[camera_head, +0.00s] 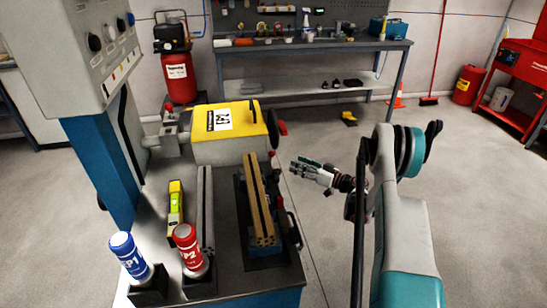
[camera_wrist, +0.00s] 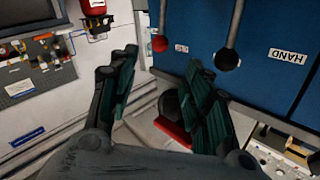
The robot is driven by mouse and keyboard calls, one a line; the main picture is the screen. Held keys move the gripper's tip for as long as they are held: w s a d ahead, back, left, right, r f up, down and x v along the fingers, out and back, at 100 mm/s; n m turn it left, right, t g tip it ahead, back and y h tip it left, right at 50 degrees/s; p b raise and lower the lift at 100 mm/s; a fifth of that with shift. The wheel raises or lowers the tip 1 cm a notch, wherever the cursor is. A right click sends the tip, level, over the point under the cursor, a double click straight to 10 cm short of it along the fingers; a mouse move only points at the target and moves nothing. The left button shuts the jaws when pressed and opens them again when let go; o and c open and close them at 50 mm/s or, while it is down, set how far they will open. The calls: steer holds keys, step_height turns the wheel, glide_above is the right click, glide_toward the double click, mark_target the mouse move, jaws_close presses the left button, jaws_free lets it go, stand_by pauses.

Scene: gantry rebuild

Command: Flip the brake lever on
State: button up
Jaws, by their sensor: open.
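My gripper (camera_head: 300,166) is open and empty, held in the air to the right of the machine bed in the head view. In the wrist view its two dark green fingers (camera_wrist: 163,75) are spread apart. Beyond them is a blue panel (camera_wrist: 270,95) with two hanging levers, one with a red knob (camera_wrist: 160,43) and one with a black knob (camera_wrist: 228,58). A label reading HAND (camera_wrist: 289,56) appears upside down; the smaller label (camera_wrist: 181,47) near the red knob is unreadable. I cannot tell which lever is the brake. Neither lever is touched.
A yellow-topped housing (camera_head: 225,119) sits left of my gripper, with a rail block (camera_head: 260,205) in front. A blue bottle (camera_head: 126,254), a red bottle (camera_head: 188,245) and a level (camera_head: 175,215) stand or lie on the bench.

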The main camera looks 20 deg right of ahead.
steer(key=b+x, duration=0.3)
steer(key=x, duration=0.9)
jaws_close()
steer(key=shift+w+a+r, duration=0.1)
